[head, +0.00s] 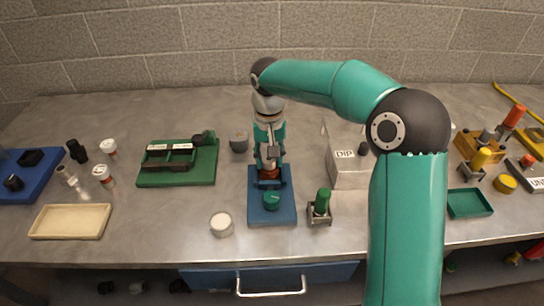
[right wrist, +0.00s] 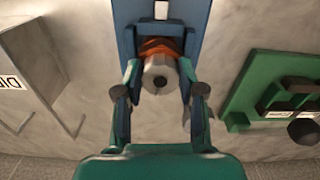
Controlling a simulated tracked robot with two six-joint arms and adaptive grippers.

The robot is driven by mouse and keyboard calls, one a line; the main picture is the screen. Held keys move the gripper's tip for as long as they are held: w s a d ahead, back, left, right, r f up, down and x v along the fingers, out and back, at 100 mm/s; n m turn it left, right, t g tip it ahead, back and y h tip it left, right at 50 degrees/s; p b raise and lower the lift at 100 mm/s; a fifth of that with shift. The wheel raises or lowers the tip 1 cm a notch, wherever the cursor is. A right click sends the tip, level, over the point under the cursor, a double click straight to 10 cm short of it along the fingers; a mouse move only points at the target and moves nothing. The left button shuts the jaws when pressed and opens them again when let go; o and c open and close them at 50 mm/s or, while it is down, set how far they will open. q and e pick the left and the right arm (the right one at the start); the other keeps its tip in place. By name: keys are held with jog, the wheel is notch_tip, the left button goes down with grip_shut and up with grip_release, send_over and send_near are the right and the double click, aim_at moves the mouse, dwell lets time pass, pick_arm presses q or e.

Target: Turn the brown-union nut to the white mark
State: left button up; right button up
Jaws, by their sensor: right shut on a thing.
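The brown union (head: 268,172) stands on a blue base (head: 285,213) near the middle of the bench. In the right wrist view its orange-brown part (right wrist: 160,46) shows behind a pale grey round piece with a dark centre (right wrist: 159,76). My right gripper (right wrist: 160,70) comes from above and is shut around the union, one finger on each side; the fingers hide much of the nut's sides. A small white mark (right wrist: 161,9) shows on the blue fixture in the right wrist view. A teal round knob (head: 271,200) sits on the front of the base. My left gripper is out of view.
A green tray (head: 205,175) with dark parts lies to the left. A white box labelled DIP (head: 346,172) and a green-topped item (head: 321,202) in a grey holder stand to the right. A white round jar (head: 222,225) stands front left of the base.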

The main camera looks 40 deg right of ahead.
jog(key=shift+w+d+r, duration=0.1)
jog(key=shift+w+d, duration=0.05)
jog(key=shift+d, duration=0.05)
jog(key=o, duration=1.1)
jog(key=shift+o, duration=0.2)
notch_tip(320, 180, up, 12)
